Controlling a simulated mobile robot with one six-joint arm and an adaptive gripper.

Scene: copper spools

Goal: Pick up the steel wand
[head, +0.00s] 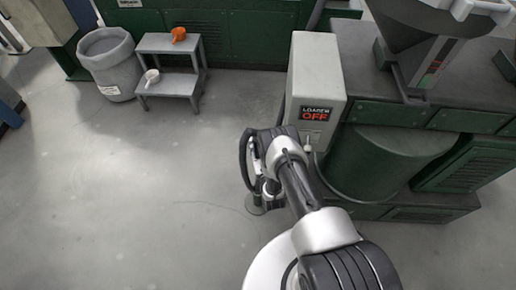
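I cannot make out a steel wand for certain in the head view. My arm reaches up from the bottom right and bends down at its far end. My gripper (258,205) is at the low end of the arm, above the grey floor and left of the green machine. It is small and partly covered by my arm links, so its fingers cannot be read. No object shows clearly in it.
A pale box (317,85) marked "LOADER OFF" stands beside the green machine (385,155), close to my arm. A grey step stool (170,45) holds an orange item (179,34) and a white item (152,76). A grey bin (108,62) is beside it. The left floor is clear.

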